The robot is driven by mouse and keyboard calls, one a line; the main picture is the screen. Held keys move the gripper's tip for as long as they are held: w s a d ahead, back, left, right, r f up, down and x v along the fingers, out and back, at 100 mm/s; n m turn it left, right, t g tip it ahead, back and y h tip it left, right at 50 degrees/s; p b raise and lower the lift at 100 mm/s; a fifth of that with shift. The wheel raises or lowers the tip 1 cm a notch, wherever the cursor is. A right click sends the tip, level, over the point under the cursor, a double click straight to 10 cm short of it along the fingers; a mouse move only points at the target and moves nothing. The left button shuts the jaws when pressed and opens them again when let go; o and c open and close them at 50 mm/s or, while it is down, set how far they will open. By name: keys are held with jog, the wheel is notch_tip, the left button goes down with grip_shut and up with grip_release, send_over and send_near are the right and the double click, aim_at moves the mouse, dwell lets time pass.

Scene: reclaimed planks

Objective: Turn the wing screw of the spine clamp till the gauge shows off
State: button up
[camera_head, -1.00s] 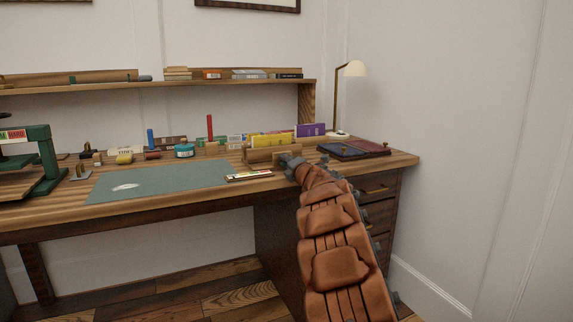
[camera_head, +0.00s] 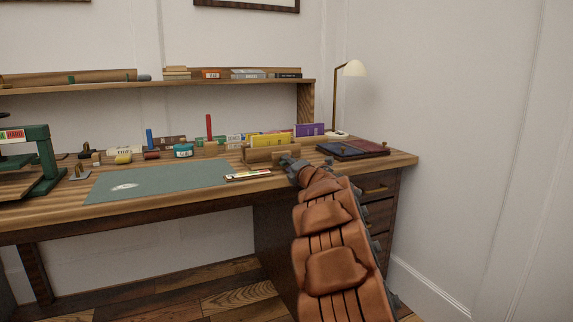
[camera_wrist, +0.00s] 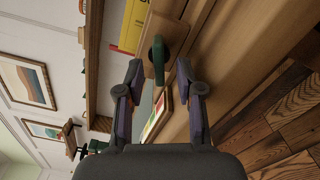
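The spine clamp (camera_head: 258,155) is a wooden block near the right front of the desk, with a yellow book behind it. In the wrist view the clamp's wood (camera_wrist: 170,32) carries an upright dark green wing screw (camera_wrist: 158,52). My gripper (camera_wrist: 159,70) is open, with one fingertip on each side of the wing screw and a visible gap to each. In the head view my gripper (camera_head: 290,165) is at the clamp's right end and hides the screw. The gauge (camera_head: 248,175), a pale strip with coloured bands, lies before the clamp; its pointer is too small to read.
A green mat (camera_head: 160,181) lies to the left, with a green press (camera_head: 42,160) beyond it. Dark books (camera_head: 352,149) and a lamp (camera_head: 352,70) stand at the right. Several jars, tools and books line the back. A shelf (camera_head: 160,88) hangs above.

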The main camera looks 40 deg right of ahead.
jog(key=v, duration=0.9)
dwell(0.4)
dwell(0.8)
